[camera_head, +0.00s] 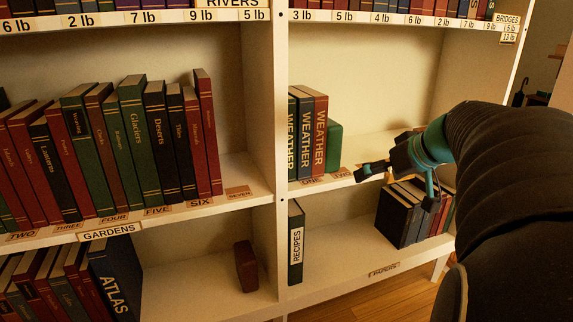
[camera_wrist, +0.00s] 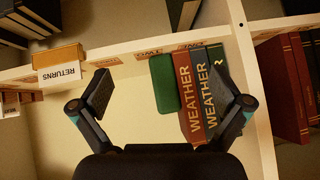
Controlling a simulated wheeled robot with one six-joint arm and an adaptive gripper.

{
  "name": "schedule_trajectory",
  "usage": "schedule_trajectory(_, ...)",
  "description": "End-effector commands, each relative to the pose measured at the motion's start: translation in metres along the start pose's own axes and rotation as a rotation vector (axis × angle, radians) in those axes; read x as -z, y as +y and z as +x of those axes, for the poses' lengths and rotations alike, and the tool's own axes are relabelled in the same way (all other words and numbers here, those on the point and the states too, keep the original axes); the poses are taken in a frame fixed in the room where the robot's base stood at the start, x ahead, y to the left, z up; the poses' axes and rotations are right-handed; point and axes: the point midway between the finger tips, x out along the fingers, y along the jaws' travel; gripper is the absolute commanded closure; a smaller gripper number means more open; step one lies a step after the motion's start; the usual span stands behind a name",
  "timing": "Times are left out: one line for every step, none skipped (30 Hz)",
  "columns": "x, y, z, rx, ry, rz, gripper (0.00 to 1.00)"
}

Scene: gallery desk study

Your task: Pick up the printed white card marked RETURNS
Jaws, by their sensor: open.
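The white card marked RETURNS (camera_wrist: 60,72) shows upside down at the left of the wrist view. It lies against an orange-tan block or box (camera_wrist: 58,55) at the shelf edge; I cannot tell how it is held. My gripper (camera_wrist: 163,80) is open and empty, its two fingers spread wide. The card is beyond the left finger, apart from it. In the head view my gripper (camera_head: 398,184) is in front of the right-hand bookcase, at the height of the middle shelf edge. The card cannot be made out there, where my arm covers part of the shelf.
Dark books (camera_head: 398,215) lean on the lower shelf. A RECIPES book (camera_head: 296,245) stands left, with free shelf between.

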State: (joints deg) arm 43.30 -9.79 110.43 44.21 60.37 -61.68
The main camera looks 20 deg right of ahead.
Motion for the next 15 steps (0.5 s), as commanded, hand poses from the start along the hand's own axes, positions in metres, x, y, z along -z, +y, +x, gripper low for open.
schedule_trajectory(0.003, 0.035, -0.001, -0.014, 0.046, 0.002, 0.0)
schedule_trajectory(0.007, 0.052, -0.004, -0.02, 0.074, -0.008, 0.0)
schedule_trajectory(0.011, 0.073, -0.008, -0.029, 0.109, -0.021, 0.0)
schedule_trajectory(0.014, 0.088, -0.012, -0.038, 0.135, -0.031, 0.0)
schedule_trajectory(0.016, 0.102, -0.016, -0.048, 0.16, -0.041, 0.0)
schedule_trajectory(0.018, 0.119, -0.021, -0.061, 0.189, -0.054, 0.0)
schedule_trajectory(0.019, 0.131, -0.025, -0.07, 0.209, -0.063, 0.0)
schedule_trajectory(0.02, 0.141, -0.029, -0.078, 0.227, -0.072, 0.0)
schedule_trajectory(0.02, 0.152, -0.034, -0.089, 0.246, -0.082, 0.0)
schedule_trajectory(0.021, 0.159, -0.037, -0.095, 0.26, -0.089, 0.0)
schedule_trajectory(0.021, 0.166, -0.04, -0.103, 0.269, -0.096, 0.0)
schedule_trajectory(0.021, 0.172, -0.042, -0.108, 0.281, -0.101, 0.0)
schedule_trajectory(0.021, 0.175, -0.043, -0.112, 0.287, -0.106, 0.0)
schedule_trajectory(0.022, 0.177, -0.043, -0.115, 0.291, -0.109, 0.0)
schedule_trajectory(0.023, 0.18, -0.041, -0.116, 0.295, -0.111, 0.0)
